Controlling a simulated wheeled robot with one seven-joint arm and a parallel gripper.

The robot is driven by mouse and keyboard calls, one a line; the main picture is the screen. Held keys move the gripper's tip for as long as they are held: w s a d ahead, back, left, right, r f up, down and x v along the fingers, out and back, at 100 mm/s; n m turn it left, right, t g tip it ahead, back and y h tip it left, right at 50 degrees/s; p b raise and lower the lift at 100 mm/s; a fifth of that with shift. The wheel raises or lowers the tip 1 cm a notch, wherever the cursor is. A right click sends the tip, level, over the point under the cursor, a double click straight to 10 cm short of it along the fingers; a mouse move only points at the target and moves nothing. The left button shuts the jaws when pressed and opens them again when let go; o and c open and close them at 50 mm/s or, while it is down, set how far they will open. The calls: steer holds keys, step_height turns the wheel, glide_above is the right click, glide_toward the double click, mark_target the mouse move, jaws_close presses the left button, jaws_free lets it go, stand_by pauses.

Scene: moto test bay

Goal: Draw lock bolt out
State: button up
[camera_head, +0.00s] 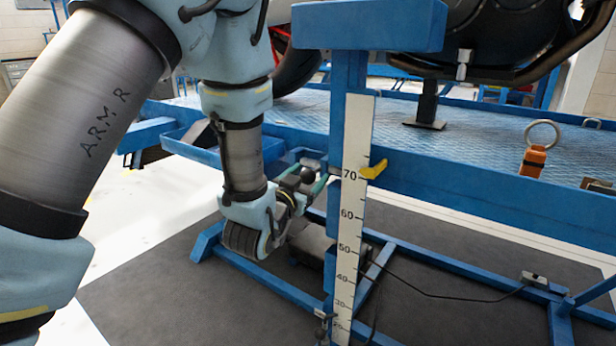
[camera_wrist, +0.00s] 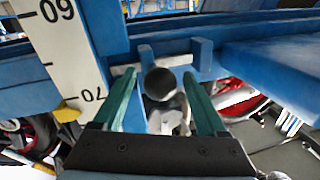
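The lock bolt shows in the wrist view as a dark round knob (camera_wrist: 160,84) seen end-on, with a grey metal crosspiece behind it at a blue bracket (camera_wrist: 196,48). In the head view the black knob (camera_head: 308,175) sits beside the blue post, partly hidden by my gripper. My gripper (camera_wrist: 160,85) is open, with one green finger on each side of the knob and a visible gap on both sides. In the head view my gripper (camera_head: 312,178) reaches the bracket from the left. How far the bolt sits in its hole cannot be seen.
A blue post with a white scale (camera_head: 352,215) stands just right of my gripper, with a yellow pointer (camera_head: 373,170) near 70. A blue lift deck (camera_head: 470,145) lies behind. A black cable (camera_head: 440,295) runs low in front.

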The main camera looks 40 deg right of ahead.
jaws_close()
stand_by(0.4)
stand_by(0.8)
